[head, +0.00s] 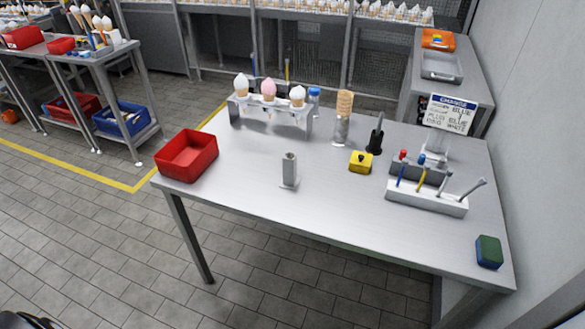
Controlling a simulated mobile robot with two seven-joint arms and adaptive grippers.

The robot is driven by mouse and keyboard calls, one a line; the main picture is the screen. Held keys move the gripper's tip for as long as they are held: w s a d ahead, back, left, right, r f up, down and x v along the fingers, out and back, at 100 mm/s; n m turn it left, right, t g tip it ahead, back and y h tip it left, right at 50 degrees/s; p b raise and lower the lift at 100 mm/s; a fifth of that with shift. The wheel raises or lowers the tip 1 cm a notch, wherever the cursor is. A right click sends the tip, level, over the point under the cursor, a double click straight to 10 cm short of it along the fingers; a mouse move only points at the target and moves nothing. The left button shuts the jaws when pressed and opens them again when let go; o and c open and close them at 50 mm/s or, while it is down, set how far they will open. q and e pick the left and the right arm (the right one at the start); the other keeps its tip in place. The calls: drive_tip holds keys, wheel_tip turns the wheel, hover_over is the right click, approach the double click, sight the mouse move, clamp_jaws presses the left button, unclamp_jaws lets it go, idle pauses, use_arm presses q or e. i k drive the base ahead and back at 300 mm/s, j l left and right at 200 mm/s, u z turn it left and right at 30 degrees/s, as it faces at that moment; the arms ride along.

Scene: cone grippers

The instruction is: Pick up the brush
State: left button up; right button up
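A dark upright item (376,136) with a slim top and a wider base stands toward the back right of the metal table (250,190). It looks most like the brush, but it is too small to be sure. It stands apart, just behind a yellow block-like item (361,161). Neither gripper can be made out. Only dark parts, likely of my own arms, show at the bottom left and bottom right corners, far from the dark item.
A red bin (187,155), a cone rack (270,104), a grey post (289,170), a cone stack (343,118), a tool rack (427,199), a sign (452,112) and a green-blue sponge (489,252) stand on the table. Its front middle is clear. A wall bounds the right.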

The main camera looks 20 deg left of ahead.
sight(381, 116)
drive_tip(key=i+j, duration=0.1)
drive_tip(key=i, duration=0.35)
drive_tip(key=i+j, duration=0.1)
drive_tip(key=i, duration=0.35)
